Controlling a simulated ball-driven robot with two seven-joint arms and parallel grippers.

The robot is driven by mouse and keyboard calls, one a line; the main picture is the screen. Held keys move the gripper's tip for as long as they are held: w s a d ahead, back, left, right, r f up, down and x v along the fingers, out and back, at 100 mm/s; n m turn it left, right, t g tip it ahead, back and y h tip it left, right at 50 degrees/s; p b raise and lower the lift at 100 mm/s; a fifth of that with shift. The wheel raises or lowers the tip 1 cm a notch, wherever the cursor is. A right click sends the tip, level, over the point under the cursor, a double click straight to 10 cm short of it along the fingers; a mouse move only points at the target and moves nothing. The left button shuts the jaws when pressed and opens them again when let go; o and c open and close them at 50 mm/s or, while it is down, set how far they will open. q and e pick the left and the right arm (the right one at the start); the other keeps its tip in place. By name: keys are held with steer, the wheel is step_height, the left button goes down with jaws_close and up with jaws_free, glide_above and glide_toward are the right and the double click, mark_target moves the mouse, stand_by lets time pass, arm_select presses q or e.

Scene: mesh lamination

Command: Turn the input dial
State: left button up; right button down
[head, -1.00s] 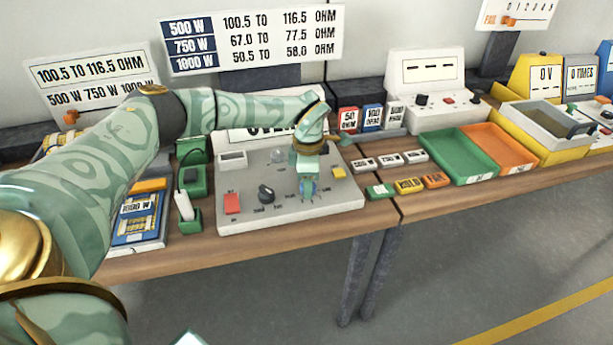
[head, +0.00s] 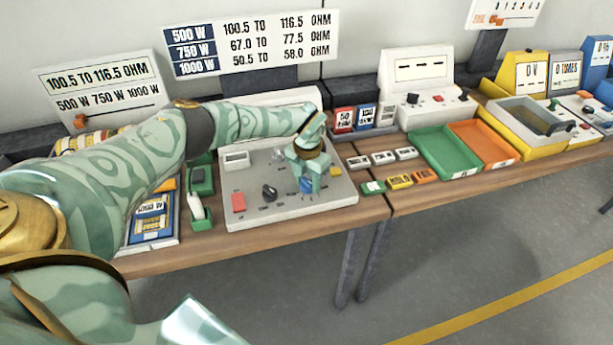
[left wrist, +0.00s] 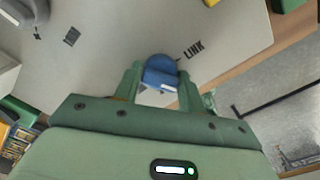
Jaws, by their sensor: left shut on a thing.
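The grey-white control panel (head: 240,210) stands on the wooden bench in the head view. A blue dial (head: 306,186) sits on its right half, and it also shows in the left wrist view (left wrist: 160,70), with the printed word LINK beside it. My left gripper (head: 307,183) reaches down over the panel and is shut on the blue dial. In the left wrist view its two fingers (left wrist: 159,82) stand on either side of the dial. A black knob (head: 269,191) sits left of it, apart from the gripper. The dial's pointer mark is not readable. My right gripper is not in view.
A red button (head: 238,202) and a yellow button (head: 335,171) are on the panel. A green-and-white tool (head: 196,207) stands left of it. Small labelled blocks (head: 400,181), a green tray (head: 415,143) and an orange tray (head: 510,150) lie to the right.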

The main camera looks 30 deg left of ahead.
mark_target(308, 180)
arm_select(q)
steer(key=shift+w+r+n+p, duration=0.15)
steer(key=shift+n+p, duration=0.4)
steer(key=shift+n, duration=0.65)
steer(key=o, duration=0.9)
step_height(308, 180, up, 16)
steer(key=p, duration=0.3)
steer(key=shift+r, duration=0.1)
